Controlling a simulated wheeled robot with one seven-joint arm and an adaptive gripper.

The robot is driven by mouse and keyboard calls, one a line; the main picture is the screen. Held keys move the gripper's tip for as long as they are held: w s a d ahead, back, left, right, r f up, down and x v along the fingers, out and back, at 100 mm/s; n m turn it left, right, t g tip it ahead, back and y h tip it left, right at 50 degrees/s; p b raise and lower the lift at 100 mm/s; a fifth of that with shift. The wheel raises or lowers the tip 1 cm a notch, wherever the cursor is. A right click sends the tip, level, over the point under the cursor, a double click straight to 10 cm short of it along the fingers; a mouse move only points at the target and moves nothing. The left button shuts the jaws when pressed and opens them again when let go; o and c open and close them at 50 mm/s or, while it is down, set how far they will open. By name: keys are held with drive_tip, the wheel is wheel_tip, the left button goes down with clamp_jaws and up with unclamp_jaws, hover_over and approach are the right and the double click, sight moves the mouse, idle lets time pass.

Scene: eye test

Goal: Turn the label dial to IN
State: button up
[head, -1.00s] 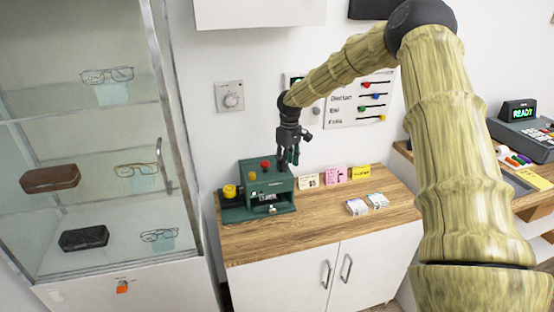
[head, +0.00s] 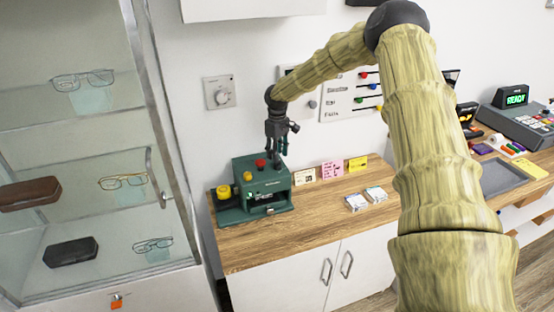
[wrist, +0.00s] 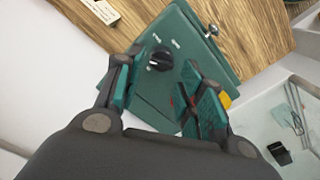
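The green machine (head: 243,197) stands at the left end of the wooden counter. In the wrist view, its green top (wrist: 150,95) carries a round black dial (wrist: 160,60) with small white labels beside it, too small to read. Which label the dial points to I cannot tell. In the head view, the dial is not clearly visible near my gripper (head: 277,164). My gripper points down over the right part of the machine's top. In the wrist view my gripper (wrist: 163,82) is open, its green-padded fingers apart on either side of the dial, with nothing held.
A red button (head: 261,163) and a yellow button (head: 247,176) sit on the machine, left of my gripper. Sticky notes (head: 332,170) and small packs (head: 375,193) are to the right on the counter (head: 300,225). A glass cabinet (head: 100,130) stands left.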

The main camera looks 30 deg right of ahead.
drive_tip(key=shift+s+f+p, duration=0.15)
drive_tip(key=shift+f+p, duration=0.55)
drive_tip(key=shift+f, duration=1.55)
drive_tip(key=c, duration=0.8)
